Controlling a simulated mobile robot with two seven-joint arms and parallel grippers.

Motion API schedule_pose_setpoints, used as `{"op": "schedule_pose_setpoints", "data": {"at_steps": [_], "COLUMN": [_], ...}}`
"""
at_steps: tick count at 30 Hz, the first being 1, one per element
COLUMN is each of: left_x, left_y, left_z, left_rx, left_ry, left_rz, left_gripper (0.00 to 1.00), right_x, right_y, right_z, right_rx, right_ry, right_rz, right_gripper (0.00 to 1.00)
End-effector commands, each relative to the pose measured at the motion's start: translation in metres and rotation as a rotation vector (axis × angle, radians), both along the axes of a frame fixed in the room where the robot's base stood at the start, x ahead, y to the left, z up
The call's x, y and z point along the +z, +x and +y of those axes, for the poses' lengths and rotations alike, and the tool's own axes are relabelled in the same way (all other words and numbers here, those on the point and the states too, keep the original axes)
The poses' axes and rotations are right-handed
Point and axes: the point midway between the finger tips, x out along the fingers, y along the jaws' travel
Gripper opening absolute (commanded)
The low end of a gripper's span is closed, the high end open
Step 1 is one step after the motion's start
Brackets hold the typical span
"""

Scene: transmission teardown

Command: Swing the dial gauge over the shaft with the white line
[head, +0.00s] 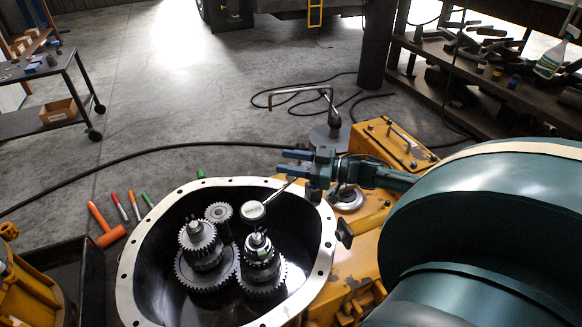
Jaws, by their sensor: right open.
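The dial gauge (252,210) has a round white face and hangs over the back of the open housing (126,268). A thin rod runs from it up and right toward my right gripper (287,162). That gripper is open above the housing's back right rim; I cannot tell whether its fingers touch the rod. Inside the housing stand a left geared shaft (196,236), a right geared shaft (259,246) and a small gear (219,212) behind. The gauge is behind the right shaft's top in the picture. Pale marks show on the right shaft, but a white line is not clear. My left gripper is out of view.
A yellow casing (366,245) adjoins the housing on the right. A bent metal bar (300,91) rises behind my right gripper. An orange mallet (106,228) and several markers lie left of the housing. A cart (45,115) and a loaded shelf (440,85) stand farther back.

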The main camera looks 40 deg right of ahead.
Motion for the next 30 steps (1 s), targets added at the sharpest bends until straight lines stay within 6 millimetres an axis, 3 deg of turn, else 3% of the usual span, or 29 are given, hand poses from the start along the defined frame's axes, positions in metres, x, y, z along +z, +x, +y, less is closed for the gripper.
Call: {"op": "schedule_pose_setpoints", "data": {"at_steps": [1, 3, 9, 30], "left_x": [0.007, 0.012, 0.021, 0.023], "left_y": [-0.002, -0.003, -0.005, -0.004], "left_z": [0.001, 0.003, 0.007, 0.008], "left_rx": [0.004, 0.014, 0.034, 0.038], "left_ry": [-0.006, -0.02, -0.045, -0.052], "left_rz": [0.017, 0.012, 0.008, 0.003], "left_gripper": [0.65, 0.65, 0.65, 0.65], "right_x": [0.016, 0.028, 0.052, 0.056], "right_y": [0.0, -0.001, -0.001, 0.0], "right_z": [0.0, 0.0, 0.0, 0.0], "right_rx": [0.002, 0.002, 0.0, 0.0], "right_ry": [-0.004, -0.003, -0.001, -0.001], "right_rz": [0.0, 0.001, 0.0, 0.001], "right_gripper": [0.43, 0.43, 0.43, 0.43]}}
